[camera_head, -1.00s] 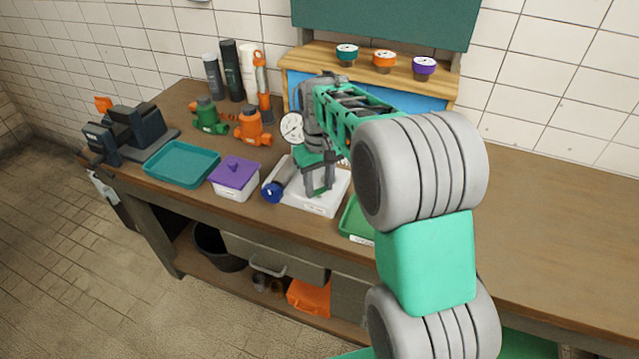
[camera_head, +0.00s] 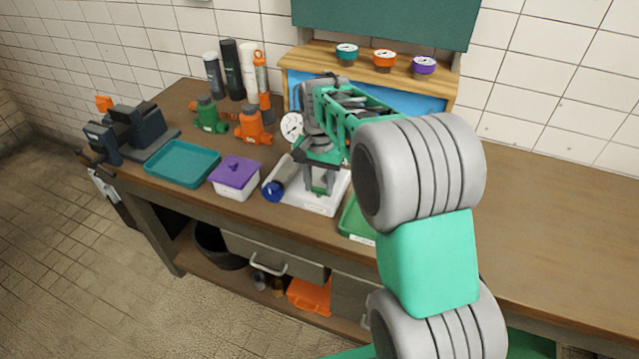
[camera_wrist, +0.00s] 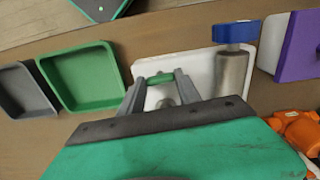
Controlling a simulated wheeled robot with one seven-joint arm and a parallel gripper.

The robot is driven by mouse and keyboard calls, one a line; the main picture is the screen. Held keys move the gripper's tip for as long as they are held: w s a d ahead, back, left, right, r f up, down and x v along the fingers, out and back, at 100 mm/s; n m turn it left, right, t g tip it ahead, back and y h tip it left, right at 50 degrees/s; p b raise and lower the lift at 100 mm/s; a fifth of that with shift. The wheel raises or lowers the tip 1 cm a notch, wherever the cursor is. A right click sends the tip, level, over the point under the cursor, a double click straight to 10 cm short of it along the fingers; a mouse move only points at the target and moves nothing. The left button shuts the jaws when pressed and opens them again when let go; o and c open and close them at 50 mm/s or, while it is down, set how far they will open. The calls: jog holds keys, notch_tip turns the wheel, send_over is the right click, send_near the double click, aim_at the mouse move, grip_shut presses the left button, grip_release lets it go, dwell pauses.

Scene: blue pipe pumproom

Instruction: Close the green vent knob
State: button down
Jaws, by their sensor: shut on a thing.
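The green vent knob (camera_wrist: 161,79) shows in the wrist view between the fingertips of my gripper (camera_wrist: 160,82). My gripper is shut on it, with one finger at each side. The knob sits over a white base plate (camera_head: 328,207) on the bench. In the head view my gripper (camera_head: 320,188) points down over that plate, and a bit of green shows between the fingers. The knob's stem is mostly hidden.
A purple-lidded box (camera_head: 235,173) and a teal tray (camera_head: 182,164) stand to the left. A green tray (camera_head: 356,222) is close on the right. A round gauge (camera_head: 292,126) and orange and green valve bodies (camera_head: 253,125) stand behind. The bench's right side is clear.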

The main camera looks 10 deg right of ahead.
aim_at(319, 189)
jog(key=shift+m, duration=0.4)
jog(key=c, duration=0.8)
grip_release()
jog(key=shift+c, duration=0.2)
notch_tip(319, 189, up, 7)
jog(key=shift+r+b, duration=0.15)
jog(key=shift+b, duration=0.25)
jog(key=shift+r, duration=0.3)
